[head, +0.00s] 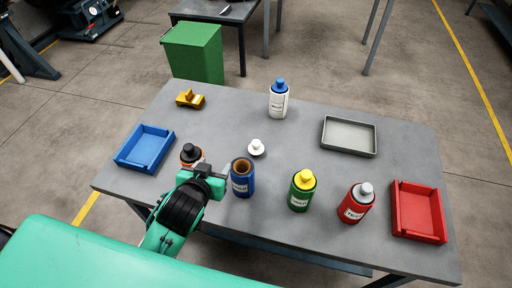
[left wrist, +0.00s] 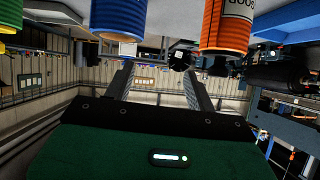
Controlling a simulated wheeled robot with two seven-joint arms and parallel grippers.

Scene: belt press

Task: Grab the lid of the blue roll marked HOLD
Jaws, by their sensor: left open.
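The blue roll (head: 242,184) stands upright on the table, its top uncovered and a brown inside showing. Its label is too small to read surely. A white knobbed lid (head: 256,149) lies on the table just behind it. My left gripper (head: 218,172) is open and empty, left of the blue roll and in front of the orange roll (head: 191,155) with a black lid. In the left wrist view, the blue roll (left wrist: 118,16) and the orange roll (left wrist: 226,28) show at the top, beyond the two fingers (left wrist: 160,84). My right gripper is not in view.
On the table (head: 310,235) stand a green roll (head: 300,195), a red roll (head: 354,206) and a white roll (head: 278,103), each lidded. A blue tray (head: 145,148), grey tray (head: 349,137), red tray (head: 418,212) and yellow object (head: 190,99) lie around.

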